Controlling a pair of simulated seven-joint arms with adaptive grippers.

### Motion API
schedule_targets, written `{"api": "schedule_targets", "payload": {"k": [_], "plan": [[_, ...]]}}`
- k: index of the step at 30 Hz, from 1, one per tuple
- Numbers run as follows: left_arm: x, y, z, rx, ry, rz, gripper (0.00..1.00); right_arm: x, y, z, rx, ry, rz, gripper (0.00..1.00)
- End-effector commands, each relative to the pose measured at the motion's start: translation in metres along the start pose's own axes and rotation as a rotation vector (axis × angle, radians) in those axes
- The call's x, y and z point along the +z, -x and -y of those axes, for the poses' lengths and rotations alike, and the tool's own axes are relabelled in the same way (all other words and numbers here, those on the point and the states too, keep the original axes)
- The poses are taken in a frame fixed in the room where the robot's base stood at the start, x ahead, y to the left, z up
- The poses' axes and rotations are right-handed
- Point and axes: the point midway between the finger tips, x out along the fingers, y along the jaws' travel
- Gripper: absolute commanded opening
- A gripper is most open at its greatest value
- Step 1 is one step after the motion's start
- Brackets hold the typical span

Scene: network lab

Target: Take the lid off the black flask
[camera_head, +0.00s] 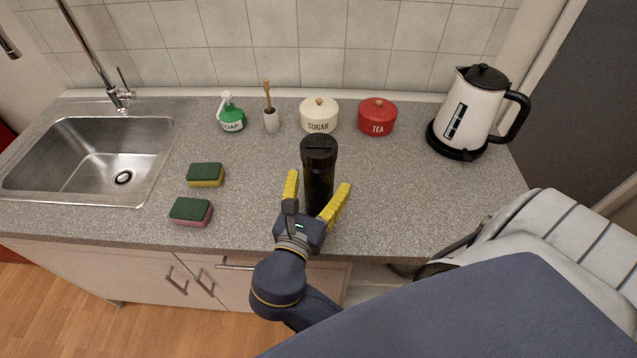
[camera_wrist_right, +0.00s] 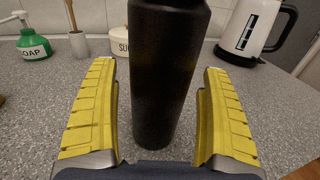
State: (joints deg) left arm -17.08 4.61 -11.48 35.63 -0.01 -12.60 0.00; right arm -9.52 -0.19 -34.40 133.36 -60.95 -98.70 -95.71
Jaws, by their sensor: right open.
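The black flask (camera_head: 319,178) stands upright on the grey speckled counter. Its black lid (camera_head: 319,148) is on top. My right gripper (camera_head: 319,190) is open, with its yellow fingers on either side of the flask's body, below the lid. In the right wrist view the flask's body (camera_wrist_right: 166,80) stands between the two open fingers (camera_wrist_right: 161,110), with a gap on each side. The lid is outside the wrist view. My left gripper is not in view.
A cream sugar pot (camera_head: 319,118) and a red tea pot (camera_head: 377,119) stand behind the flask. A kettle (camera_head: 468,108) is at the back right. A soap bottle (camera_head: 231,117), a brush holder (camera_head: 271,121), two sponges (camera_head: 205,172) and a sink (camera_head: 85,155) are to the left.

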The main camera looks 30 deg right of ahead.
Motion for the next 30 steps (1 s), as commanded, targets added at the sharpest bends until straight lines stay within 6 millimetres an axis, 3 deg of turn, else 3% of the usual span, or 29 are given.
{"api": "schedule_targets", "payload": {"k": [10,27,30], "plan": [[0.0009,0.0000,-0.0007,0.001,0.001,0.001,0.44,0.0002,-0.0021,-0.0003,0.001,-0.001,0.000,0.80],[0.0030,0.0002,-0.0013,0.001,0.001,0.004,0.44,0.0001,-0.0019,-0.0003,0.001,-0.002,0.000,0.13],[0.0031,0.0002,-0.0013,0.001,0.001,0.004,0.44,0.0007,-0.0020,-0.0002,0.001,-0.003,0.001,0.09]]}}
